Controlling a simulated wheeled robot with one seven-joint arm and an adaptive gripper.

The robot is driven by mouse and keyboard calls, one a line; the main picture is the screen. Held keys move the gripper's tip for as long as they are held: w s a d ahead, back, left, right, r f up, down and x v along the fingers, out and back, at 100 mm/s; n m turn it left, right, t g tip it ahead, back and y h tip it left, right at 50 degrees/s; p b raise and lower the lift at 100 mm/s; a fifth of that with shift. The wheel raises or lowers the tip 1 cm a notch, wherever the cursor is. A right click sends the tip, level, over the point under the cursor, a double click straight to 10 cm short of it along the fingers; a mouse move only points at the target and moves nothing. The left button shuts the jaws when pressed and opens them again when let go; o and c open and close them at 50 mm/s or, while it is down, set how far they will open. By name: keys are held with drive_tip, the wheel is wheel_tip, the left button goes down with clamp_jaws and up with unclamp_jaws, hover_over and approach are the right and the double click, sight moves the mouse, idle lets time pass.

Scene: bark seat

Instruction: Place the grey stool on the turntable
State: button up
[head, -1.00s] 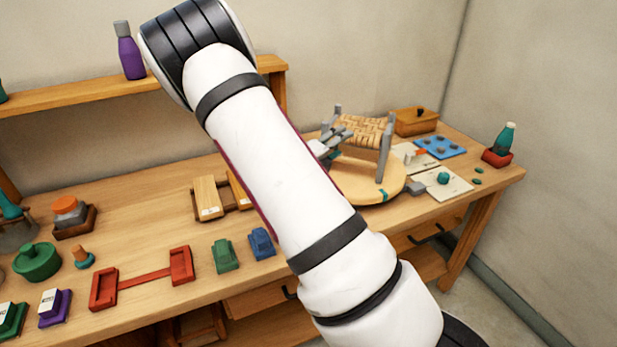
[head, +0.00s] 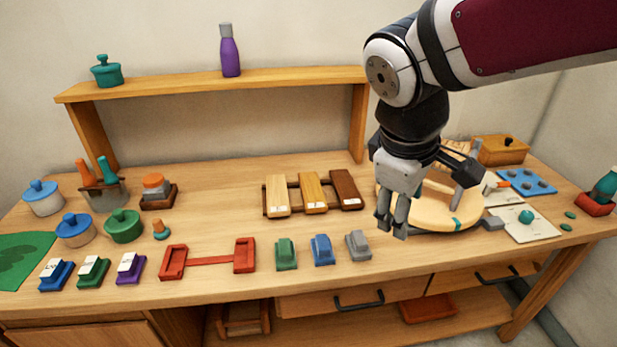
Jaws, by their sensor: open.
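The stool has grey legs and a woven tan seat (head: 455,150). It stands on the round pale wooden turntable (head: 430,214), towards the right of the bench in the head view. My gripper and wrist hide most of it; a strip of seat and one grey leg (head: 459,199) show. The turntable has a teal mark at its front edge. My gripper (head: 392,228) is open and empty, fingers pointing down, in front of the turntable's left side. It looks apart from the stool, but the gap is hard to judge.
Three wooden blocks in a rack (head: 312,194) stand left of the turntable. Green, blue and grey small blocks (head: 358,245) sit at the front, beside a red holder (head: 208,260). A wooden box (head: 502,150) and a blue tray (head: 526,182) are at the right. A shelf (head: 215,84) spans the back.

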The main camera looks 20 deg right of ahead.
drive_tip(key=s+a+r+m+t+y, duration=0.3)
drive_tip(key=s+a+m, duration=0.1)
drive_tip(key=a, duration=0.5)
drive_tip(key=shift+a+r+m, duration=0.3)
drive_tip(key=shift+a+m, duration=0.05)
drive_tip(key=shift+m, duration=0.45)
